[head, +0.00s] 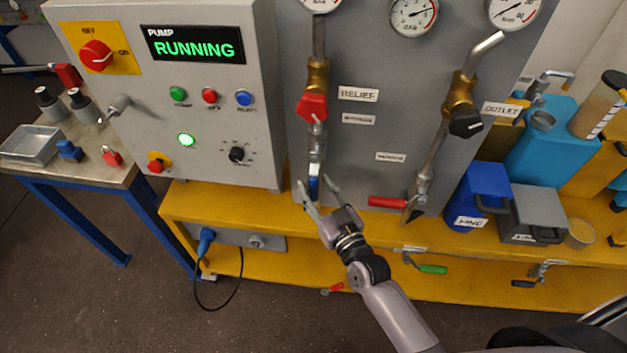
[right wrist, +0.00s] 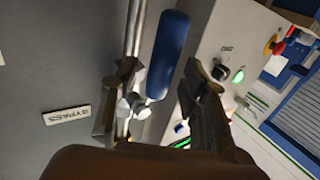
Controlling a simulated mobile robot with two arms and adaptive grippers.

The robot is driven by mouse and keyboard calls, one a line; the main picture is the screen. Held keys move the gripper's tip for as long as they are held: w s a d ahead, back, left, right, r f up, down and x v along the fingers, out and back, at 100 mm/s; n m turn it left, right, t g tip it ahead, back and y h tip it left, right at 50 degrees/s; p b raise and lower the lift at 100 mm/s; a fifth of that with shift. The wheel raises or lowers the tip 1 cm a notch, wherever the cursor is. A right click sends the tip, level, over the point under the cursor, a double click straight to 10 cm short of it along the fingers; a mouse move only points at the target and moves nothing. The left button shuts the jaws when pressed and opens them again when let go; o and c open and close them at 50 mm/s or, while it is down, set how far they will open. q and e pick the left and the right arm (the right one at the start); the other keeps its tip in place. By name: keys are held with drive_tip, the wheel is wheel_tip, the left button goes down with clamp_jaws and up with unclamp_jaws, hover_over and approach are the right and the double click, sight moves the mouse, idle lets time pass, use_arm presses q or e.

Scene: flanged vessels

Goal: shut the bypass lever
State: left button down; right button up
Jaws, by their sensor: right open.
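The bypass lever has a blue handle (right wrist: 168,55), which in the right wrist view lies roughly along the steel pipe (right wrist: 134,40), next to a BYPASS label (right wrist: 66,115). In the head view the blue handle (head: 314,187) shows small, low on the pipe under the red-handled relief valve. My right gripper (head: 315,184) is open at the handle, one finger on each side. In the right wrist view its fingers (right wrist: 158,85) stand left and right of the handle. I cannot tell whether either finger touches it. My left gripper is not in view.
The pump control panel (head: 210,80), reading RUNNING, stands close left of the right gripper. A red lever (head: 388,202) sits on the outlet pipe to the right. Blue and grey containers (head: 480,195) stand on the yellow bench (head: 350,235). A side table (head: 60,170) is at left.

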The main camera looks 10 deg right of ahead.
drive_tip(key=shift+x, duration=0.85)
clamp_jaws()
idle(0.3)
